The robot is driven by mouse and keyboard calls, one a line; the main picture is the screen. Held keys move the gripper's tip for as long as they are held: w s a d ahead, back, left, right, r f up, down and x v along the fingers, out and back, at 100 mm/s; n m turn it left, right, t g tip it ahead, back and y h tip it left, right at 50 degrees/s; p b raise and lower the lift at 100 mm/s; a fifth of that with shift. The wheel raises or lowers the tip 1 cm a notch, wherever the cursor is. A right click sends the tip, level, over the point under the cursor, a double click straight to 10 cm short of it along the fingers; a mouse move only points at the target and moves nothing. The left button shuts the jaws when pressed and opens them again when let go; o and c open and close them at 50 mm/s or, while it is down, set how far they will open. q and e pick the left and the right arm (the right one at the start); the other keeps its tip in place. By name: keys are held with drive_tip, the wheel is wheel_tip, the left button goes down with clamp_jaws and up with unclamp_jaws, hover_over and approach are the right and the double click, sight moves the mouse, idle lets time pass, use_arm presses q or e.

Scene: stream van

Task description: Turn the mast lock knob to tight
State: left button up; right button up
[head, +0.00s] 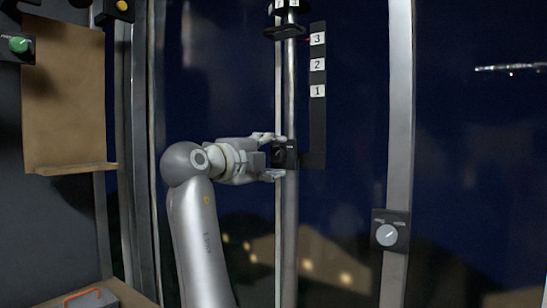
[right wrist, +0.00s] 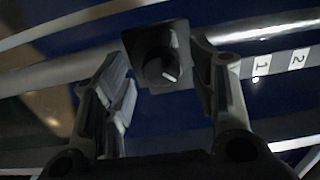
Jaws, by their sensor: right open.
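A black knob (head: 280,155) with a pale pointer line sits on a dark square block clamped to the upright mast (head: 291,90); it appears to be the mast lock knob. The right wrist view shows the knob (right wrist: 163,72) face-on, its white line slanting. My right gripper (head: 271,157) is at the knob, with one finger above it and one below. In the right wrist view my right gripper (right wrist: 165,90) has its fingers spread wide either side of the block, with visible gaps; contact with the knob cannot be made out. My left gripper is not in view.
A dark scale strip (head: 318,120) marked 1, 2, 3 stands right of the mast, and a dark collar (head: 285,32) sits higher up. A grey knob (head: 387,235) is on the right post. A green knob (head: 18,45) and brown board (head: 64,95) are at left.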

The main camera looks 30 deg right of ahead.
drive_tip(key=v, duration=1)
drive_tip(key=shift+s+a, duration=0.15)
drive_tip(key=shift+a, duration=0.2)
drive_tip(key=shift+f, duration=0.15)
